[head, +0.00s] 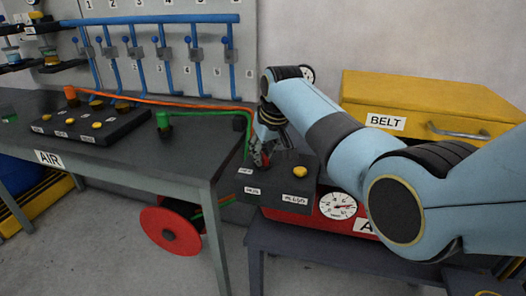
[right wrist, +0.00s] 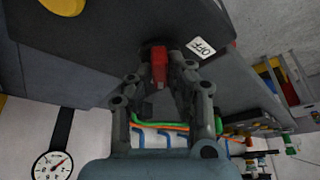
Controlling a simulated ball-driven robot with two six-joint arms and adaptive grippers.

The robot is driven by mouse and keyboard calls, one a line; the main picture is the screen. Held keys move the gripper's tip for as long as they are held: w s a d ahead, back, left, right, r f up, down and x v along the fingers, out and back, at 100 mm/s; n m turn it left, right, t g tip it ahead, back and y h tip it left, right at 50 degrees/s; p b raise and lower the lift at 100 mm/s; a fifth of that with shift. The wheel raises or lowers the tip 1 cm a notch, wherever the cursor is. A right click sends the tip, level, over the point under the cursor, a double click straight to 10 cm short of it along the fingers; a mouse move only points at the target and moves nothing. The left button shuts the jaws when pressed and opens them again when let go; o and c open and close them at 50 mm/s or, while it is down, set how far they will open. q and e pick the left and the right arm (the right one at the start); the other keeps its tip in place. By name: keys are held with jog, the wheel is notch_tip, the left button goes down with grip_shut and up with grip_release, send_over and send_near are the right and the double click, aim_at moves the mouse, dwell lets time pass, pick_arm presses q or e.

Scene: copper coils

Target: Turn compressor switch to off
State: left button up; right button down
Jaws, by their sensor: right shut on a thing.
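The compressor has a dark top panel (head: 270,188) and a red body (head: 290,216) with a white round gauge (head: 338,205). Its red switch lever (right wrist: 158,67) stands on the panel, left of the white OFF label (right wrist: 202,47) in the right wrist view. My right gripper (head: 262,155) is over the panel's far left part. In the right wrist view its fingers (right wrist: 160,80) are closed around the red lever. The gripper hides much of the lever in the head view, and I cannot tell its exact setting. My left gripper is not in view.
A yellow BELT drawer box (head: 430,98) stands behind my right arm. A dark table (head: 190,150) on the left carries a button box (head: 90,122) and orange and green hoses. A yellow button (head: 300,171) sits on the panel right of the gripper. A red reel (head: 170,231) is below.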

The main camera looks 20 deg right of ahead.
jog(key=shift+d+r+n+y+p, duration=0.1)
jog(key=shift+n+y+p, duration=0.4)
jog(key=shift+n, duration=0.5)
jog(key=shift+n+p, duration=0.35)
jog(key=shift+n, duration=0.45)
jog(key=shift+w+n+g+y, duration=0.1)
jog(key=shift+n+g+y, duration=0.35)
jog(key=shift+n, duration=0.45)
jog(key=n, duration=0.1)
jog(key=n+y+b, duration=0.1)
jog(key=shift+d+f+n+g+b, duration=0.1)
jog(key=shift+f+n+g+b, duration=0.1)
jog(key=shift+n+g+b, duration=0.15)
jog(key=shift+w+n, duration=0.1)
jog(key=shift+n, duration=0.35)
jog(key=n+g+b, duration=0.1)
jog(key=n+b, duration=0.2)
jog(key=b, duration=0.2)
jog(key=n+g+y+b, duration=0.1)
jog(key=n+b, duration=0.3)
jog(key=shift+w+f+g+b, duration=0.1)
jog(key=shift+f+g+b, duration=0.05)
jog(key=shift+g+b, duration=0.25)
jog(key=shift+r+n+g+b, duration=0.2)
jog(key=shift+n+g+b, duration=0.1)
jog(key=shift+n+b, duration=0.6)
jog(key=shift+r, duration=0.1)
jog(key=c, duration=1.3)
grip_release()
